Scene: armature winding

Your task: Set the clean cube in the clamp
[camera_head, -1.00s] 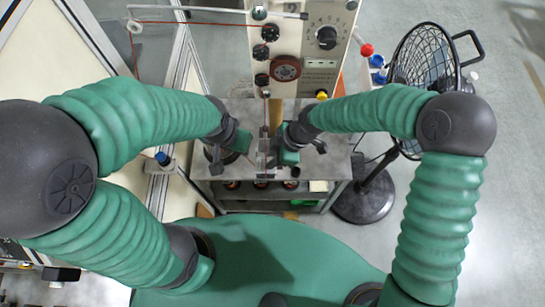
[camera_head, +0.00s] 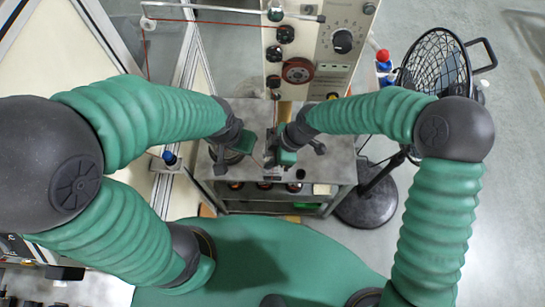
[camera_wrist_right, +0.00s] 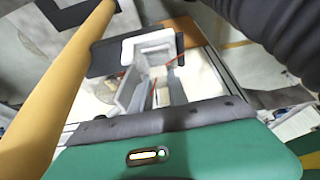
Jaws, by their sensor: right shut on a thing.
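My right gripper (camera_head: 271,163) is over the middle of the metal bench top (camera_head: 325,172). In the right wrist view its grey fingers (camera_wrist_right: 157,92) are closed around a small pale thing (camera_wrist_right: 164,99). I cannot tell for sure whether this is the cube. A thin red wire crosses near the fingers. My left gripper (camera_head: 246,143) is just left of the right one, above the bench, and its fingers are too small and covered to read. I cannot make out the clamp clearly; the arms and grippers cover that part of the bench.
A control panel (camera_head: 340,65) with knobs stands behind the bench. A black fan (camera_head: 435,65) stands at the right on a round base (camera_head: 366,206). A yellow post (camera_wrist_right: 62,75) runs close by in the right wrist view. Open floor lies to the right.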

